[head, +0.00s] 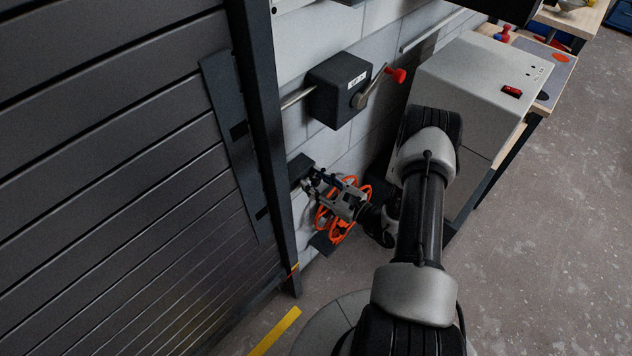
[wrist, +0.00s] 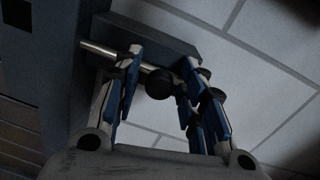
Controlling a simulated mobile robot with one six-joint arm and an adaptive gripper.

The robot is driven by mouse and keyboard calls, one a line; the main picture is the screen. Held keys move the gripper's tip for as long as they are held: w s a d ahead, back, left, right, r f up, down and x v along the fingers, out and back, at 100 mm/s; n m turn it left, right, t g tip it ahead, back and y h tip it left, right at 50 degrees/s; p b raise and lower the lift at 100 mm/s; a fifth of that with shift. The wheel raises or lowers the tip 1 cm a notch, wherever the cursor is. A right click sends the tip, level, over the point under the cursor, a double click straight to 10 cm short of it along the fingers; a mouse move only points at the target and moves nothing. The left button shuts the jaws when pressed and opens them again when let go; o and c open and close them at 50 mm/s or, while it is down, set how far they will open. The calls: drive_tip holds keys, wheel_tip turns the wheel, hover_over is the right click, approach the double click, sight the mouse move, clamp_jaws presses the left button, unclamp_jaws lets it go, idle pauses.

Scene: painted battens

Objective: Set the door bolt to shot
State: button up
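The door bolt (wrist: 98,49) is a bare metal rod with a round black knob (wrist: 160,83), under a dark housing (wrist: 155,32) on the wall beside the door frame. Its left end reaches the dark frame's edge in the wrist view; I cannot tell whether it enters the frame. In the head view the housing (head: 300,167) is partly behind my gripper (head: 316,181). In the wrist view my gripper (wrist: 162,62) is open, with its blue-padded fingers on either side of the knob. The knob looks clear of both fingers, but contact is hard to judge.
The dark slatted shutter door (head: 130,130) and its frame post (head: 262,110) stand left. A black box with a red-knobbed lever (head: 338,90) is above. A grey cabinet (head: 470,90) stands right.

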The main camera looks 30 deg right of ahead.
clamp_jaws()
